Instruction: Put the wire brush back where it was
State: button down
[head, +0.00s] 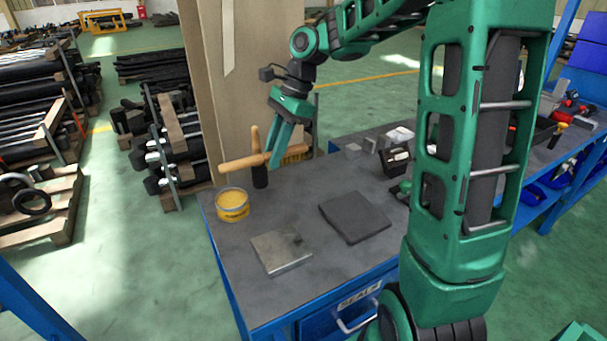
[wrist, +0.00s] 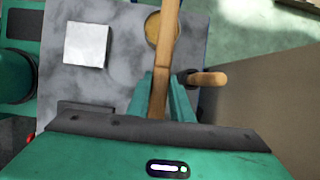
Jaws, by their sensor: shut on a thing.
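My gripper (head: 275,160) is shut on the wire brush (head: 240,164), around the middle of its wooden body. The brush lies roughly level above the far left part of the bench, handle to the left and bristle end to the right. In the wrist view the brush (wrist: 164,50) runs up from between my fingers (wrist: 160,98), its handle passing in front of the yellow tin (wrist: 152,30). The bristle end is hidden there by my gripper.
A black-headed tool with an upright wooden handle (head: 255,138) stands close beside the brush; its handle also shows in the wrist view (wrist: 209,78). The bench (head: 310,210) carries a yellow tin (head: 232,205), metal plate (head: 282,250) and dark mat (head: 355,217). A tall panel (head: 235,80) rises behind.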

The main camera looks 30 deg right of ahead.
send_over(297, 182)
jog(key=d, duration=0.1)
notch_tip(297, 182, down, 6)
jog(key=shift+d+r, duration=0.15)
jog(key=shift+f, duration=2)
jog(key=shift+f, duration=0.1)
jog(key=c, duration=1.6)
grip_release()
jog(key=v, duration=1.2)
jog(key=s+f+n+h, duration=0.1)
jog(key=s+n, duration=0.3)
jog(key=s, duration=0.6)
jog(key=s+f+n+h, duration=0.2)
jog(key=s+n, duration=0.2)
jog(key=s, duration=0.7)
jog(key=s+d+f+n+h, duration=0.1)
jog(key=s+f+n, duration=0.1)
jog(key=s, duration=0.9)
jog(key=shift+s+d+f+n, duration=0.15)
jog(key=shift+f+n, duration=0.2)
jog(key=shift+n, duration=0.55)
